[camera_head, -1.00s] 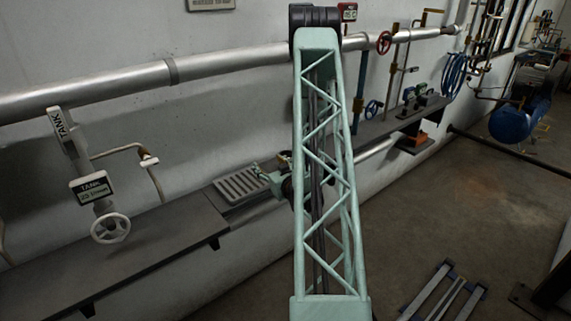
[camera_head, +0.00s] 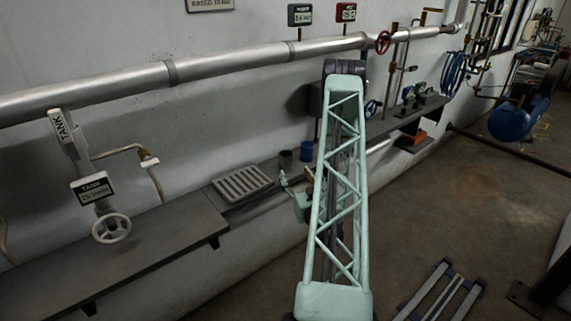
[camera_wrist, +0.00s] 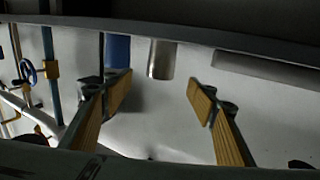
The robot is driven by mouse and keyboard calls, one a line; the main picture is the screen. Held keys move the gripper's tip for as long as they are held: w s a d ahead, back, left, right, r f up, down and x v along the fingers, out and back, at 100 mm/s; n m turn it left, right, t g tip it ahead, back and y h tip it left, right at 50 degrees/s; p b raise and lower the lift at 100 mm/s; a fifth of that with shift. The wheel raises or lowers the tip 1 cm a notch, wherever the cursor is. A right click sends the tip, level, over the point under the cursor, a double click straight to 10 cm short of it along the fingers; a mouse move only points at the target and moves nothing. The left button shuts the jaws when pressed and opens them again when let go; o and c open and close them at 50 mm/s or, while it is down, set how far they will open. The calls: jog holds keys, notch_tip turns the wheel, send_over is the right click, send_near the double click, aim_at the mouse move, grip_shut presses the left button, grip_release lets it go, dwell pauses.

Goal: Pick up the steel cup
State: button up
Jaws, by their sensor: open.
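The steel cup (camera_head: 285,160) stands on the wall shelf, just right of the slatted rack, and looks dark grey. It also shows in the wrist view (camera_wrist: 162,59), where the scene appears upside down and the cup hangs from the shelf band at the top. A blue cup (camera_head: 306,151) stands beside it; it also shows in the wrist view (camera_wrist: 117,50). My gripper (camera_wrist: 160,95) is open and empty, its wood-coloured fingers spread to either side of the steel cup in the picture, apart from it. In the head view my gripper is partly hidden by my arm, in front of the shelf.
The slatted rack (camera_head: 243,184) lies on the shelf left of the cups. A silver pipe (camera_head: 120,85) runs along the wall above. A tank valve with a white handwheel (camera_head: 111,228) stands at the left. The shelf's left part (camera_head: 150,245) is clear.

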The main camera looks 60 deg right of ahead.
aim_at(288, 161)
jog(key=shift+w, duration=0.15)
jog(key=shift+x, duration=4.25)
jog(key=shift+d+f, duration=0.1)
jog(key=shift+b+x, duration=0.4)
jog(key=shift+x, duration=2.1)
jog(key=c, duration=1)
